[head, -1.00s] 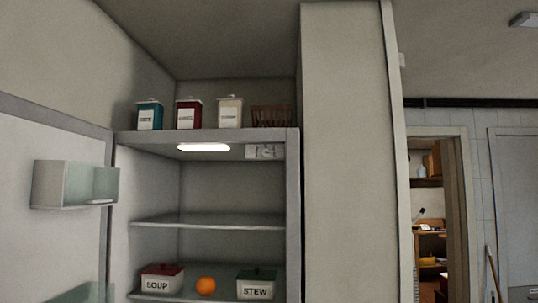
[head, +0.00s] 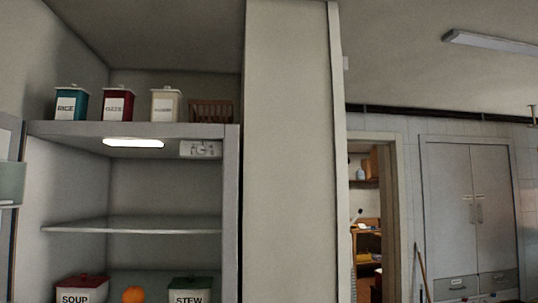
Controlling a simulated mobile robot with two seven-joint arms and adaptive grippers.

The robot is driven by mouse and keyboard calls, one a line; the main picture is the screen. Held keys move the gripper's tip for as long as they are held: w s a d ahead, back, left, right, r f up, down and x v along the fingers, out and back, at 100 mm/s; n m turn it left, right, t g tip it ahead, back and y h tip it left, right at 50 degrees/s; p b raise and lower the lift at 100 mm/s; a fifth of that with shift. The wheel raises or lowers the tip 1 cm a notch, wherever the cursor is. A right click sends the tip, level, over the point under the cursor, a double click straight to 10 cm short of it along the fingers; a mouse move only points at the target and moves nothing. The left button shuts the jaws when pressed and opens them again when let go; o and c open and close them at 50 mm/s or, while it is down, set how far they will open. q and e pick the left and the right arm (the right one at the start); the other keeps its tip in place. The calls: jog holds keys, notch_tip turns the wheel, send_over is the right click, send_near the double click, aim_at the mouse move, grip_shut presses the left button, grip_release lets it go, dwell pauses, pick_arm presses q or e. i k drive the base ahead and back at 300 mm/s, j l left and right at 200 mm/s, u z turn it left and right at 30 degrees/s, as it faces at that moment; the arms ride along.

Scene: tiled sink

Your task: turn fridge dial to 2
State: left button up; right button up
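The fridge (head: 231,190) stands open at the left of the head view, with its door (head: 10,165) swung out at the far left edge. A small pale dial panel (head: 200,149) sits under the fridge's top, right of the lit lamp (head: 133,142). Its markings are too small to read, so I cannot tell the dial's setting. Neither of my grippers shows in the view.
A glass shelf (head: 130,226) spans the fridge. Below are a soup box (head: 80,290), an orange (head: 133,294) and a stew box (head: 190,290). Several canisters and a brown rack (head: 211,110) stand on top. A tall pale panel (head: 290,150) borders the fridge's right side.

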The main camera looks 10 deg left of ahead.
aim_at(201, 150)
jog(key=i+j+z, duration=0.1)
jog(key=z, duration=0.25)
jog(key=j+z, duration=0.35)
jog(key=i+j+z, duration=0.1)
jog(key=z, duration=0.25)
